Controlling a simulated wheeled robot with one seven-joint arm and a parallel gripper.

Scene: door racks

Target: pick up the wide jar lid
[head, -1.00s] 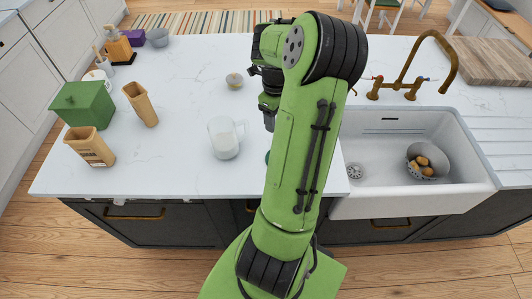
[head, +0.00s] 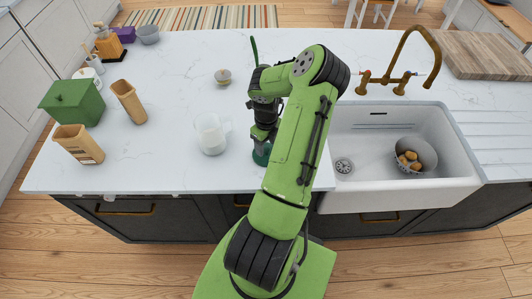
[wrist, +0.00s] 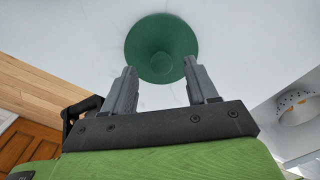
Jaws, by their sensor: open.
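A wide, round, dark green piece with a raised round middle, which looks like the wide jar lid (wrist: 150,33), lies flat on the white counter in the wrist view. In the head view, the lid (head: 261,156) shows only in part below my gripper (head: 263,139), with the arm hiding the rest. In the wrist view, my gripper (wrist: 159,67) is open and empty. Its two fingers point at the lid, one on each side of the raised middle. I cannot tell whether they touch it.
A clear glass mug (head: 210,134) stands just left of the lid. A small pale lidded piece (head: 223,76) sits farther back. The sink (head: 390,150) with a colander (head: 415,154) is to the right. A green box (head: 72,102) and wooden holders (head: 128,101) stand left.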

